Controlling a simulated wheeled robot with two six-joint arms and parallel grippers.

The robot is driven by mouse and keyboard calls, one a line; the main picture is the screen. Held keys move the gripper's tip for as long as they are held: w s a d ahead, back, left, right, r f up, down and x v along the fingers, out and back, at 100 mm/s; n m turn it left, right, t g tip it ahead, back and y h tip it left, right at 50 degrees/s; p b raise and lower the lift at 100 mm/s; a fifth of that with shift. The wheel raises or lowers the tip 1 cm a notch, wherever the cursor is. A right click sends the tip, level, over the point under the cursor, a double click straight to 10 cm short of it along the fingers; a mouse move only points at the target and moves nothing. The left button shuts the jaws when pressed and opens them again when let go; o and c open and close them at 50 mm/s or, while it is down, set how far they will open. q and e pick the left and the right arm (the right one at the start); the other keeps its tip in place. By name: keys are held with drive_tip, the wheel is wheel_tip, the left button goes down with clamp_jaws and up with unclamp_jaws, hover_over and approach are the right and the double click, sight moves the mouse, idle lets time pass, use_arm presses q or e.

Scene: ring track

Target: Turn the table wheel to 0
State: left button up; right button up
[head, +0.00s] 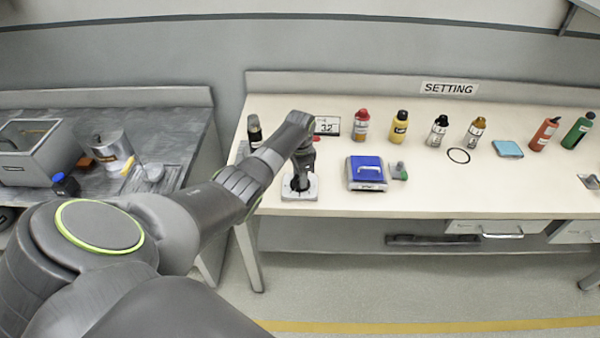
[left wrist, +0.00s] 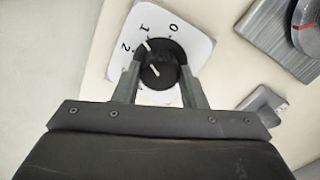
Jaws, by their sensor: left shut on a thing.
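The table wheel is a black round knob (left wrist: 161,52) on a white plate with printed numbers (left wrist: 196,48). In the left wrist view the numerals 0, 1 and 2 show along the plate's far side. White marks show on the knob; the one at its rim lies towards the 1. In the head view the plate (head: 311,192) is at the front left of the light bench. My left gripper (left wrist: 161,84) is shut on the knob, one finger on each side. The arm hides most of the knob in the head view. My right gripper is not in view.
A blue-topped device (head: 367,168) stands just right of the plate. Several bottles line the bench's back, near a small display reading 32 (head: 327,125). A SETTING label (head: 449,88) is on the back edge. A grey table (head: 185,125) with a bin stands left.

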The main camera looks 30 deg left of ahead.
use_arm(q)
drive_tip(key=m, duration=0.4)
drive_tip(key=shift+r+m+p, duration=0.1)
drive_tip(key=shift+m+p, duration=0.2)
drive_tip(key=shift+p, duration=0.05)
drive_tip(key=m, duration=0.5)
drive_tip(key=shift+w, duration=0.1)
drive_tip(key=shift+m, duration=0.4)
drive_tip(key=o, duration=1)
drive_tip(key=shift+r, duration=0.5)
wheel_tip(320, 180, up, 16)
drive_tip(key=shift+r+b, duration=0.2)
drive_tip(key=shift+b, duration=0.25)
